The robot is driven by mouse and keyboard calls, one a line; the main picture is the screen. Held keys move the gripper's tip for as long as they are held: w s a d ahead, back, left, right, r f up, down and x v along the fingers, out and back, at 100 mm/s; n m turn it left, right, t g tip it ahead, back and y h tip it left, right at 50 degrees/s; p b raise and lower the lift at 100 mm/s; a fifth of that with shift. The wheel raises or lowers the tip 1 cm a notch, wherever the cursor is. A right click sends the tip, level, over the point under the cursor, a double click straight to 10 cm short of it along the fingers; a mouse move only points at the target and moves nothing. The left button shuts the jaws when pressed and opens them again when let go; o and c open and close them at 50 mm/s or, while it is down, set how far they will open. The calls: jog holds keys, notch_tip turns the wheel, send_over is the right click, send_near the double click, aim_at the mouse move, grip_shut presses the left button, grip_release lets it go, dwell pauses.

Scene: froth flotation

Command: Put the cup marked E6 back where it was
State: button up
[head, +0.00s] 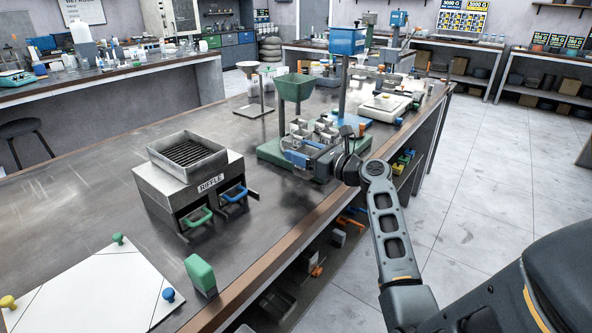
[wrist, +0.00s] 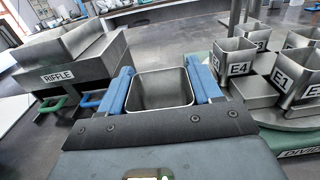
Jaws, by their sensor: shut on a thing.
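My gripper (wrist: 161,72) is shut on a square, open-topped metal cup (wrist: 164,92), with a blue finger on either side in the wrist view. The cup looks empty and roughly upright; its label is hidden, so I cannot read E6 on it. Similar cups marked E4 (wrist: 238,69), E1 (wrist: 282,79) and E3 (wrist: 262,44) stand on the divider (wrist: 296,152) to the right. The held cup is left of E4, apart from it. In the head view my gripper (head: 298,157) is at the near edge of the divider's green base (head: 266,151).
The grey RIFFLE box (head: 190,178) with green and blue handles stands to the left. A green hopper (head: 294,88) and a blue-topped stand (head: 346,42) rise around the divider. Bench between riffle and divider is clear.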

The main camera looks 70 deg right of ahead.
aim_at(294, 171)
jog(key=shift+w+a+f, duration=0.25)
jog(key=shift+a+f, duration=0.05)
jog(key=shift+a, duration=0.15)
jog(key=shift+w+a+f, duration=0.2)
jog(key=shift+a+f, duration=0.05)
jog(key=shift+a, duration=0.15)
jog(key=shift+a+f, duration=0.1)
jog(key=shift+f, duration=1.95)
jog(key=shift+f, duration=0.1)
jog(key=o, duration=1.2)
jog(key=shift+o, duration=0.2)
jog(key=b+v, duration=0.1)
jog(key=v, duration=1.1)
